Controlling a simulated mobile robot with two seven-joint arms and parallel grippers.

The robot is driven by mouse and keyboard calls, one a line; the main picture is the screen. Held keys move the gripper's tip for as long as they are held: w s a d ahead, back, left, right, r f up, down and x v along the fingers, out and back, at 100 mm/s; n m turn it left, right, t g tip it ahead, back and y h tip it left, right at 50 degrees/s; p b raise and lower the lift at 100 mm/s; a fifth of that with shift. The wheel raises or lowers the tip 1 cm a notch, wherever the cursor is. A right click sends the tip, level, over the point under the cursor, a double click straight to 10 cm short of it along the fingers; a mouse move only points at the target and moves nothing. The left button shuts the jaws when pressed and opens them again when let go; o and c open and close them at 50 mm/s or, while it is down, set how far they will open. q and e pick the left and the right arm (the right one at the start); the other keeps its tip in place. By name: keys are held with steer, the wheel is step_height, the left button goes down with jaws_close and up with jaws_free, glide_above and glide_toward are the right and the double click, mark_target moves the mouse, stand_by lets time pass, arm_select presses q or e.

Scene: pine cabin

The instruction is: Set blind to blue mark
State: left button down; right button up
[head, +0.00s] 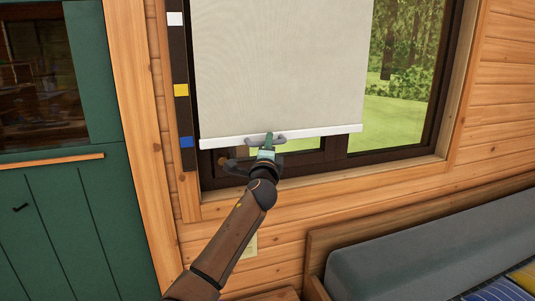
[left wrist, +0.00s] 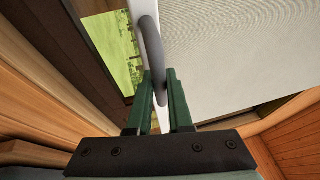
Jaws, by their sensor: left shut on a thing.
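The blind (head: 280,65) is a pale cloth sheet drawn down over most of the window, with a white bottom bar (head: 325,131) and a grey handle (head: 280,139). A dark strip beside it bears a white mark (head: 175,19), a yellow mark (head: 181,90) and a blue mark (head: 186,142). The bar's left end is about level with the blue mark. My left gripper (head: 267,152) is shut on the handle. In the left wrist view the green fingers (left wrist: 160,100) are around the grey handle (left wrist: 151,50). My right gripper is not in view.
A green door (head: 60,210) with a wooden rail stands at the left. A grey cushioned bench (head: 430,235) with blue and yellow cloth is at the lower right. The window's lower frame (head: 390,155) lies just below the bar.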

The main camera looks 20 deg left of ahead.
arm_select(q)
steer(key=shift+r, duration=0.35)
steer(key=c, duration=0.8)
jaws_free()
steer(key=shift+f, duration=0.1)
steer(key=shift+c, duration=0.2)
steer(key=shift+s, duration=0.1)
steer(key=v, duration=1.2)
steer(key=shift+s+f, duration=0.1)
steer(key=shift+f, duration=0.05)
